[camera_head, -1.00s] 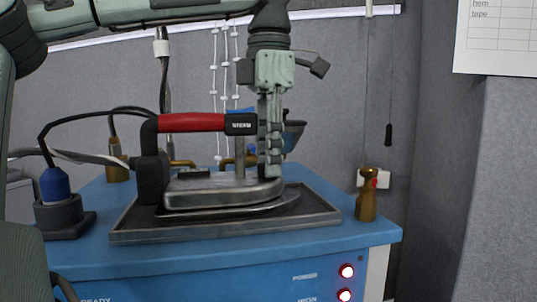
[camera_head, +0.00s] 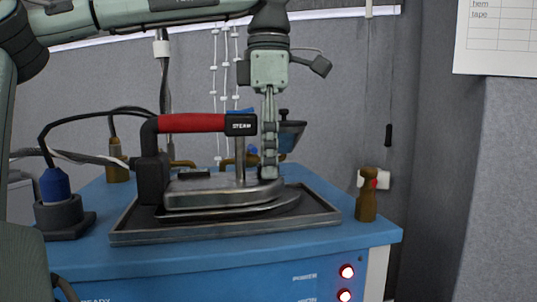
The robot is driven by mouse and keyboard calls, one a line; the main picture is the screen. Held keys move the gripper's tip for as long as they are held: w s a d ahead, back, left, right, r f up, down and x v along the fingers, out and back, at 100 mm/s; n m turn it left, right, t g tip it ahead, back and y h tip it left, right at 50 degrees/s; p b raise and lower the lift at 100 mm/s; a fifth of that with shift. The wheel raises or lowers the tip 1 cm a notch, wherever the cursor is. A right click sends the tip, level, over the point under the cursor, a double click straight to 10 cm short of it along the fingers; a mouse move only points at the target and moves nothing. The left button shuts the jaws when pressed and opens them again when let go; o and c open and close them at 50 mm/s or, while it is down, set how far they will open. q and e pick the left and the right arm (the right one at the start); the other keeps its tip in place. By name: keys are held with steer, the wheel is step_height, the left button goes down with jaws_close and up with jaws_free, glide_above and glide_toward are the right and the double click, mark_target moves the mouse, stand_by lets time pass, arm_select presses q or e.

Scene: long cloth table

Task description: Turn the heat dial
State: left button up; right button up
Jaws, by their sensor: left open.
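A steam iron with a red handle (camera_head: 190,123) and a metal soleplate (camera_head: 220,190) rests in a dark metal tray (camera_head: 130,238) on the blue table unit (camera_head: 215,255). My left gripper (camera_head: 268,175) points down at the iron's right end, in front of or beside it; I cannot tell whether it touches. Its fingers are seen nearly edge-on, open, with nothing seen held. I cannot make out a heat dial for certain; a small black knob (camera_head: 284,112) shows just right of the fingers. My right gripper is not in view.
A blue plug-like part (camera_head: 55,186) in a dark holder stands at the left. Cables run to the iron from the left.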

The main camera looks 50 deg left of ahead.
arm_select(q)
steer(key=shift+r, duration=0.1)
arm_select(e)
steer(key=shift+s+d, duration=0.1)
arm_select(q)
step_height(320, 180, up, 12)
steer(key=shift+d, duration=0.1)
stand_by(0.4)
